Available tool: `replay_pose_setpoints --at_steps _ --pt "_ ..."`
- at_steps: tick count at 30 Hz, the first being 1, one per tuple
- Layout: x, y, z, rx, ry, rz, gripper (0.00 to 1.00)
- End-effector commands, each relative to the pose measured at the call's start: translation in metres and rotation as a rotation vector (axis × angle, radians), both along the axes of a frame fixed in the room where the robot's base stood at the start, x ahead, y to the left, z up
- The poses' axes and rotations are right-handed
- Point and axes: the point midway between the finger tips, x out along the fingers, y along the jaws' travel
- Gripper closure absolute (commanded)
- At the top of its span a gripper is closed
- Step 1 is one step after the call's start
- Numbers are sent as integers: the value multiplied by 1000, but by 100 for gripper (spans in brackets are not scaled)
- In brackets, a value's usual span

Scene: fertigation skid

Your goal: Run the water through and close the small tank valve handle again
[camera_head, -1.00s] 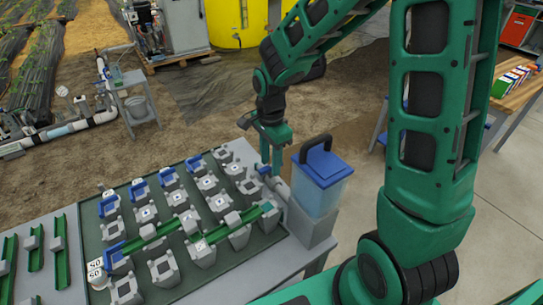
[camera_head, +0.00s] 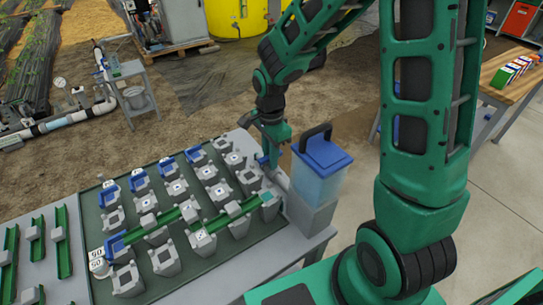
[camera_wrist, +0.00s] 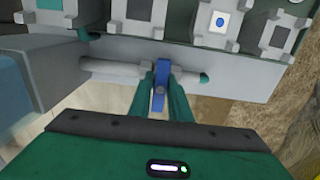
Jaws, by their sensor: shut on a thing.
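The small tank (camera_head: 318,184) is a see-through bluish box with a blue lid and dark handle, standing on a grey block at the table's right end. A grey pipe (camera_wrist: 110,69) runs from its base, with a green tip at the other end. The blue valve handle (camera_wrist: 159,98) sits on this pipe and lies across it in the wrist view. My gripper (camera_wrist: 160,88) is shut on the handle, one green finger on each side. In the head view my gripper (camera_head: 269,156) is just left of the tank, and the handle is mostly hidden there.
A dark green board (camera_head: 208,262) beside the pipe carries several grey blocks, some with blue pieces, and green channels (camera_head: 180,215). Loose green channels (camera_head: 63,240) lie at the table's left. A wooden bench (camera_head: 512,88) stands at the right. Bare ground lies behind the table.

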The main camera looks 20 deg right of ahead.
Motion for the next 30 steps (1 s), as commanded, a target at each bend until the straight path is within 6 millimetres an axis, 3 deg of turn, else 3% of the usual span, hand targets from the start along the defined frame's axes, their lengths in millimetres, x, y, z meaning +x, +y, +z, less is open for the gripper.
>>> replay_pose_setpoints --at_steps 5,30 --pt "0 0 0 0 0 121 100" --pt "0 0 0 1 0 1081 100"
